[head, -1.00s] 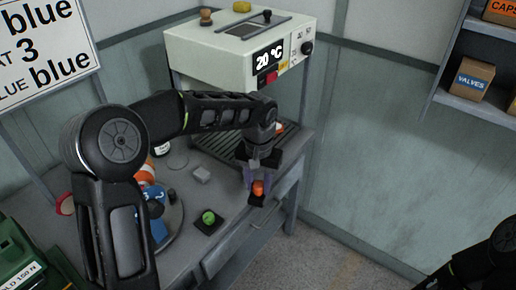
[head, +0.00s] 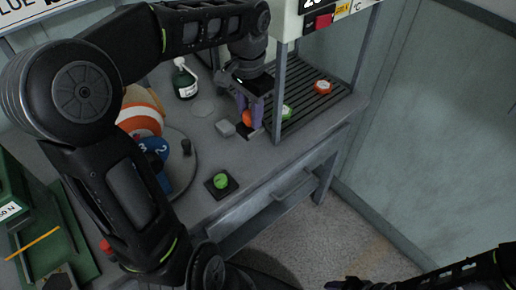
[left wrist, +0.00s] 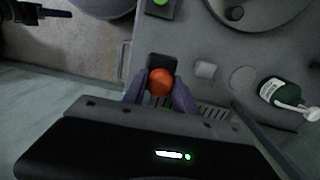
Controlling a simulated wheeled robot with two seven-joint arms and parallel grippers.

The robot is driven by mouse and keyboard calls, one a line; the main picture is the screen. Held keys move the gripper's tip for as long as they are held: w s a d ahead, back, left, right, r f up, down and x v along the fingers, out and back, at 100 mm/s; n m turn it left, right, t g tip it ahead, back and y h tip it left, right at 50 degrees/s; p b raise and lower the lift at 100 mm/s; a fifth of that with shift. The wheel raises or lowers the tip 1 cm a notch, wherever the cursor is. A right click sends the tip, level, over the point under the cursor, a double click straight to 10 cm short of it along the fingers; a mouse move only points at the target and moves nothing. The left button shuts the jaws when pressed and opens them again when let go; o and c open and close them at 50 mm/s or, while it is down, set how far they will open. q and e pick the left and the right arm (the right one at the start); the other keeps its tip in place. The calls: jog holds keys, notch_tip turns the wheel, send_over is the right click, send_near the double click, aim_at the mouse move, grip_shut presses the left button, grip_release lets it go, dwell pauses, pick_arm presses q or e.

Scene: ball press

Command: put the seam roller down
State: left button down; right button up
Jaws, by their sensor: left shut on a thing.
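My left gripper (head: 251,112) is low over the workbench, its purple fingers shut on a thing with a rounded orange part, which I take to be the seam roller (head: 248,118). In the left wrist view the orange part (left wrist: 160,82) shows between the fingers (left wrist: 157,92), with a flat dark piece (left wrist: 160,61) beside it. The fingers hide the rest of its shape. I cannot tell whether it touches the bench. My right gripper (left wrist: 58,13) shows only at the edge of the left wrist view, its jaws unclear.
A small grey block (head: 225,128) lies just left of the held thing. A green ball on a dark pad (head: 221,182) is nearer. A slatted rack (head: 310,100) under the press bears green and red pieces. A green bottle (head: 185,80) and a round tray (head: 193,172) stand left.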

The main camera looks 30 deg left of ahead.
aim_at(250, 128)
pick_arm(q)
jog(key=shift+s+r, duration=0.1)
jog(key=shift+s, duration=0.2)
jog(key=shift+w, duration=0.1)
jog(key=shift+f, duration=2.55)
notch_tip(250, 128, down, 5)
jog(key=shift+f, duration=0.1)
